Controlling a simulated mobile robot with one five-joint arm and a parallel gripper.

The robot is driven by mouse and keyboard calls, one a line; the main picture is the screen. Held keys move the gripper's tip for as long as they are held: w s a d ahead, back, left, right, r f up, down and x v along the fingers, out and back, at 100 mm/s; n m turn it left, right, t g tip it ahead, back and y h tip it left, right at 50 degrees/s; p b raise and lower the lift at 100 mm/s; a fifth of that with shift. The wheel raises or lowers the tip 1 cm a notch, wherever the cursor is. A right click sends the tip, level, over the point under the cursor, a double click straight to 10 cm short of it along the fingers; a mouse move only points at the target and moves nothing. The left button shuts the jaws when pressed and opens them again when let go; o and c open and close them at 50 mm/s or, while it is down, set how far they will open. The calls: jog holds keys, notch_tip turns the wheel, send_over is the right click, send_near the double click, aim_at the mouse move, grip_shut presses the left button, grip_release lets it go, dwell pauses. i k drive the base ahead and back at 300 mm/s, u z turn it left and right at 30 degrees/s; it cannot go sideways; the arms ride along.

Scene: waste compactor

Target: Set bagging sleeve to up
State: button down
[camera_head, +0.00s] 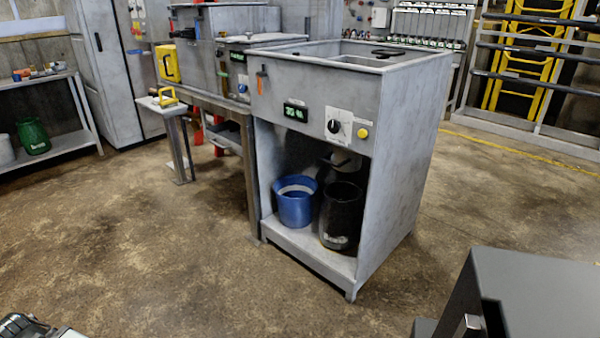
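I cannot make out a bagging sleeve in this view. A dark grey box-shaped body (545,300) with a small silver handle-like part (468,326) is cut off at the lower right; I cannot tell what it is. A grey metal machine (315,95) stands in the middle, with a green-lit display (295,113), a black dial (334,127) and a yellow button (362,132) on its front. My gripper's fingers do not show.
A blue bucket (295,203) and a black container (341,215) stand in the machine's open base. A workbench (215,100) adjoins it at the left. A low shelf (60,147) and tall cabinet (103,75) are further left. The concrete floor (150,250) in front is clear.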

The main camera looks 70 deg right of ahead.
aim_at(342, 160)
jog(key=u, duration=0.4)
jog(key=k, duration=0.9)
jog(key=z, duration=0.8)
jog(key=i, duration=1)
jog(key=u, duration=0.05)
